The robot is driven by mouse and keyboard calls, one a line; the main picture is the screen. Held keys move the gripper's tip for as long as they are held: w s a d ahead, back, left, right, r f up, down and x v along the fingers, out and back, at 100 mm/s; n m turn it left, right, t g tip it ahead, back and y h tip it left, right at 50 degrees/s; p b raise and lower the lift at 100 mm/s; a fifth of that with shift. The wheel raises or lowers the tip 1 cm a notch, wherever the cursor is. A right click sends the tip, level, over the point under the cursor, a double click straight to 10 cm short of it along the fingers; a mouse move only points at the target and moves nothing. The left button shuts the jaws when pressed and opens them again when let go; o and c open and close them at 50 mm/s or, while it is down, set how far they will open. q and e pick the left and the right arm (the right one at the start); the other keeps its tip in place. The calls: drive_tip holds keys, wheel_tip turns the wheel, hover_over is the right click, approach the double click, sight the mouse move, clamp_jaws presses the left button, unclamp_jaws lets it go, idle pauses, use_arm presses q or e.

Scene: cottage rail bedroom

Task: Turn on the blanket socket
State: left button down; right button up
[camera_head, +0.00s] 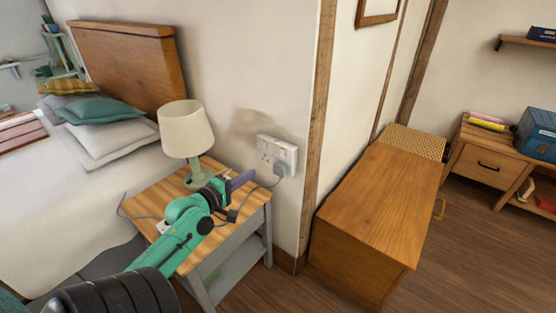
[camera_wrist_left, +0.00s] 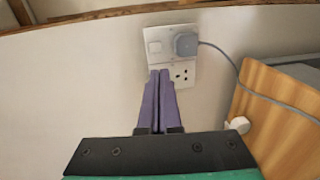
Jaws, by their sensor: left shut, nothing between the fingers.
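A white double wall socket (camera_head: 268,147) is on the wall above the bedside table, with a grey plug (camera_head: 282,168) and cable in one outlet. In the left wrist view the socket plate (camera_wrist_left: 188,54) shows the plug (camera_wrist_left: 186,44) in one outlet, bare holes in the other, and a switch (camera_wrist_left: 153,47) beside the plug. My left gripper (camera_head: 251,173) has purple fingers pressed together with nothing between them. Its tips (camera_wrist_left: 160,73) overlap the lower left of the plate and hide that part. I cannot tell whether they touch it. My right gripper is not in view.
The bedside table (camera_head: 154,203) with a lamp (camera_head: 186,130) stands under my left arm. The plug's cable hangs close to the gripper. A wooden chest (camera_head: 375,205) stands right of the wall corner. A bed (camera_head: 50,185) is at the left. Floor is open at the right.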

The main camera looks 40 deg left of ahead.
sight(282, 155)
use_arm(q)
drive_tip(key=w, duration=0.4)
drive_tip(key=w+f, duration=0.1)
drive_tip(key=w, duration=0.8)
drive_tip(key=shift+a+f, duration=0.15)
drive_tip(key=shift+f, duration=0.15)
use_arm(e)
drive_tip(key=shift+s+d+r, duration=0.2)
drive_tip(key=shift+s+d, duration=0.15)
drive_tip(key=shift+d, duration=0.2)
use_arm(q)
drive_tip(key=t+b, duration=0.1)
drive_tip(key=b, duration=0.2)
drive_tip(key=shift+w+f, duration=0.15)
drive_tip(key=shift+f, duration=0.25)
drive_tip(key=shift+r+b, duration=0.2)
drive_tip(key=shift+b, duration=0.1)
drive_tip(key=shift+r+p, duration=0.1)
drive_tip(key=shift+p, duration=0.2)
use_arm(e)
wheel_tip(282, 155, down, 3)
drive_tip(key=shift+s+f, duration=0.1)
use_arm(q)
drive_tip(key=shift+r, duration=0.1)
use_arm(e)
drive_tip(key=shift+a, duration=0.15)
